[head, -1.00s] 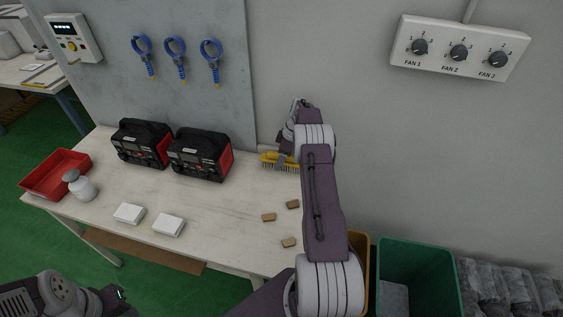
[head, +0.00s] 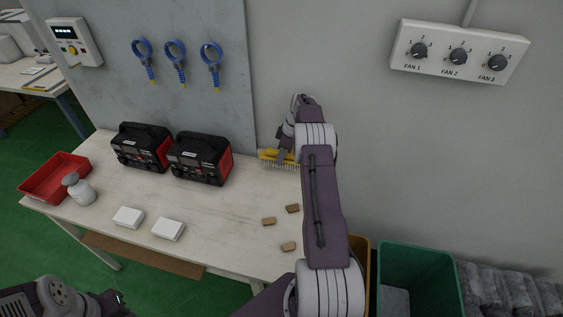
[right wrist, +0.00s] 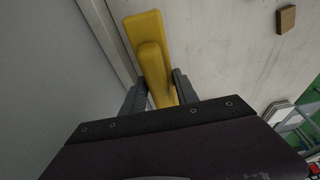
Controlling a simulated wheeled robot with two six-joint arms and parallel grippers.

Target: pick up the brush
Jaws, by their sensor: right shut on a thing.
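The yellow brush (head: 268,154) with pale bristles is at the back edge of the table, close to the wall. My right gripper (head: 281,159) is shut on it, with my right arm partly hiding it in the head view. In the right wrist view the yellow brush (right wrist: 153,60) lies between the two dark fingers of the right gripper (right wrist: 160,92). Whether the bristles touch the table is hard to tell. My left gripper (head: 119,300) is at the lower left, away from the table; its jaw opening is too small to make out.
Two black-and-red power units (head: 200,158) stand left of the brush. Several small brown blocks (head: 269,221) lie in front of it. A green bin (head: 420,285) stands at right.

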